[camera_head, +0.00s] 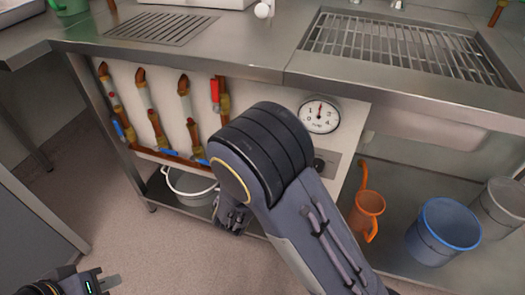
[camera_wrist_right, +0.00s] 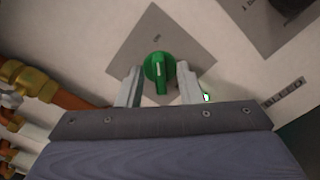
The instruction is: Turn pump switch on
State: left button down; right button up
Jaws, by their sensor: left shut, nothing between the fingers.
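A green knob (camera_wrist_right: 158,70) on a grey square plate (camera_wrist_right: 190,40) shows in the right wrist view; I take it to be the pump switch. The plate looks turned like a diamond, and its small label is too small to read. My right gripper (camera_wrist_right: 160,82) is open, with one finger on each side of the knob; I cannot tell if they touch it. In the head view my right arm hides this knob. My left gripper (camera_head: 107,283) is shut and empty at the bottom left, far from the panel.
A round gauge (camera_head: 320,115) and a black knob (camera_head: 318,164) are on the panel. Copper pipes with valves (camera_head: 184,100) are at its left. A white bucket (camera_head: 190,187), an orange watering can (camera_head: 368,208) and a blue bucket (camera_head: 440,232) stand below the steel counter (camera_head: 250,50).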

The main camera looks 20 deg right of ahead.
jog(key=p+v, duration=0.1)
jog(key=v, duration=0.6)
jog(key=shift+s+a, duration=0.25)
jog(key=shift+s, duration=0.1)
